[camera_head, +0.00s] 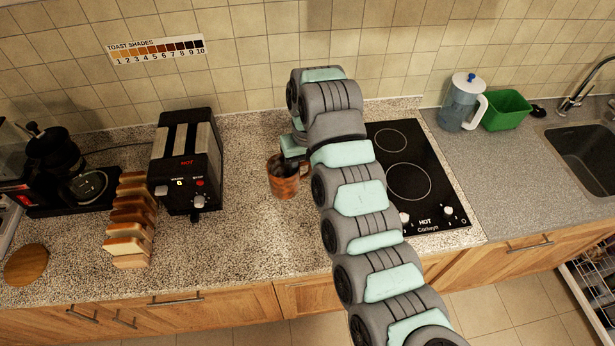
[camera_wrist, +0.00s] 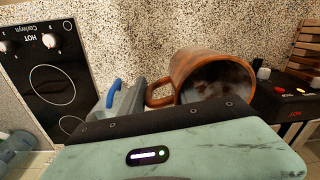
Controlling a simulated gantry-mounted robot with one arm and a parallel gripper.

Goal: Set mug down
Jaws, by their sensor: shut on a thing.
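The mug (camera_head: 283,184) is brown-orange with a dark inside and appears over the speckled counter between the toaster and the cooktop. Its mouth faces up in the head view; I cannot tell whether its base touches the counter. In the wrist view the mug (camera_wrist: 190,64) shows its rim, inside and a handle on the left. My gripper (camera_head: 303,160) is at the mug's handle side, shut on the mug. In the wrist view the gripper's fingers (camera_wrist: 125,98) are beside the handle; the exact contact is partly hidden by the gripper body.
A black and silver toaster (camera_head: 208,158) stands left of the mug, with a rack of bread slices (camera_head: 132,222) beyond it. The black cooktop (camera_head: 408,181) lies to the right, partly behind my arm. The counter (camera_head: 248,235) in front of the mug is clear.

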